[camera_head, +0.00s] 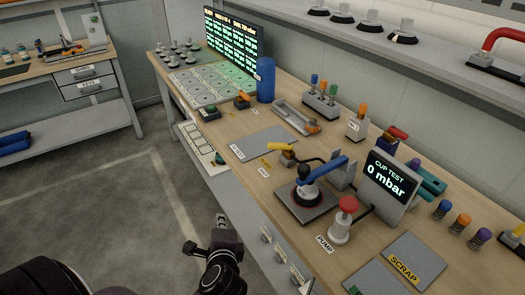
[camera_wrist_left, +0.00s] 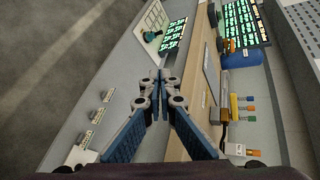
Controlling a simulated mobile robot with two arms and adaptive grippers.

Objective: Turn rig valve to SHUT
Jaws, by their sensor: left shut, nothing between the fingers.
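A test rig stands on the wooden bench in the head view. It has a blue arm (camera_head: 325,171) over a dark square plate (camera_head: 306,203). A yellow lever (camera_head: 281,148) on a small block sits just behind it; this looks like the rig valve, but its SHUT and open marks are too small to read. My left gripper (camera_head: 222,224) is low, in front of the bench edge, apart from the rig. In the left wrist view its fingers (camera_wrist_left: 160,82) are closed together and empty. My right gripper is not in view.
A red PUMP button (camera_head: 347,204) and a display (camera_head: 390,184) reading 0 mbar stand right of the rig. A blue cylinder (camera_head: 265,80) stands farther back. A grey pad (camera_head: 264,143) lies bare left of the lever. The floor (camera_head: 110,210) left is clear.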

